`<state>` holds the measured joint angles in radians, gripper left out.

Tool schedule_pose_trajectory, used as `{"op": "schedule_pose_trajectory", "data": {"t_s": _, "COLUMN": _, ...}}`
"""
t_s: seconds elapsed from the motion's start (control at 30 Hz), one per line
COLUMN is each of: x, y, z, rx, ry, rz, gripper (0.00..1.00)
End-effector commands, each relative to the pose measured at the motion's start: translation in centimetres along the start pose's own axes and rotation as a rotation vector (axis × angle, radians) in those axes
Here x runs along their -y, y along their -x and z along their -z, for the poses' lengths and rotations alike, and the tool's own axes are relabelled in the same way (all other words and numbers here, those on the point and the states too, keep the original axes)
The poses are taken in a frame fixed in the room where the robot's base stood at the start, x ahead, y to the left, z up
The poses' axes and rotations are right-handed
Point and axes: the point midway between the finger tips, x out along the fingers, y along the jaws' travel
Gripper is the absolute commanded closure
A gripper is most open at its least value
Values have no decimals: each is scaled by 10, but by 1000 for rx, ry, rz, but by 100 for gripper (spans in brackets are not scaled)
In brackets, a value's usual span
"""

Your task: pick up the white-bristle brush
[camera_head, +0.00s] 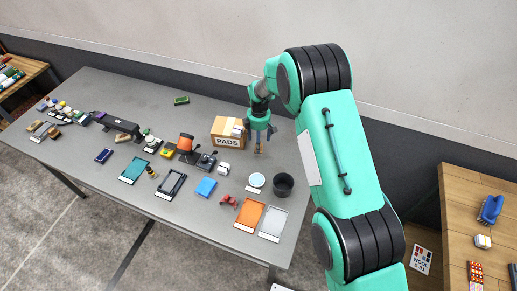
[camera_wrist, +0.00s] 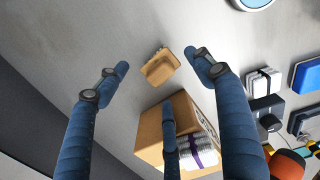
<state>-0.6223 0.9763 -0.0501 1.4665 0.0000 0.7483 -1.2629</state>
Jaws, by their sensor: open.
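A small tan wooden block brush (camera_wrist: 160,68) lies on the grey table in the wrist view, between my fingertips. Its bristle colour is hard to make out, so I cannot be sure it is the white-bristle brush. In the head view it shows as a small tan piece (camera_head: 258,149) just below my gripper (camera_head: 260,135). My gripper also shows in the wrist view (camera_wrist: 158,70), with its blue fingers spread and empty around the brush. I see no contact between fingers and brush.
A cardboard box marked PADS (camera_head: 228,140) stands close beside the brush, and one finger overlaps it in the wrist view. A dark cup (camera_head: 283,185) and a round white-blue dish (camera_head: 257,181) stand nearer the front. Bare table lies behind the box.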

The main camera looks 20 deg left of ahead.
Motion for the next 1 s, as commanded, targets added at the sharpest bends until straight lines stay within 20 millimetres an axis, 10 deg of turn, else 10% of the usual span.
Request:
{"op": "schedule_pose_trajectory", "data": {"t_s": 0.4, "x": 0, "y": -37, "z": 2, "rx": 0, "ry": 0, "rz": 1, "gripper": 33}}
{"op": "schedule_pose_trajectory", "data": {"t_s": 1.0, "x": 0, "y": -41, "z": 2, "rx": 0, "ry": 0, "rz": 1, "gripper": 33}}
